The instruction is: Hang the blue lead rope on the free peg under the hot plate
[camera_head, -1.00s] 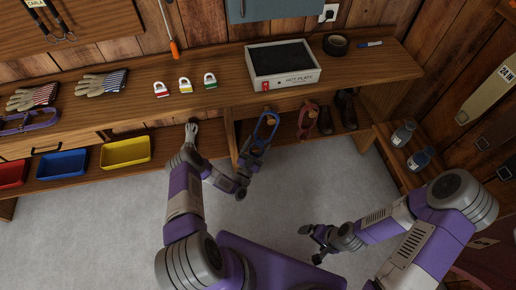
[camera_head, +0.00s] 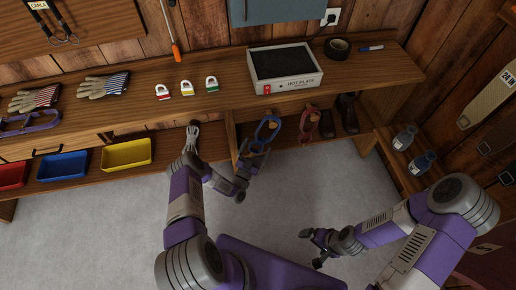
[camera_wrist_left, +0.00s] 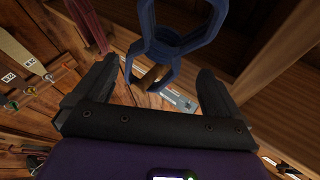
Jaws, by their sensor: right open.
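The blue lead rope (camera_head: 260,139) hangs as a loop below the shelf, under the left part of the hot plate (camera_head: 285,68). My left gripper (camera_head: 250,160) is just below the rope. In the left wrist view its fingers (camera_wrist_left: 155,90) are spread, with the rope's end between them and gaps on both sides. My right gripper (camera_head: 316,242) is open and empty, above the floor and away from the shelf.
A red looped rope (camera_head: 309,124) hangs right of the blue one, beside dark boots (camera_head: 349,112). A yellow bin (camera_head: 127,154) stands farther left. Bottles (camera_head: 404,137) stand at right. The floor is clear.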

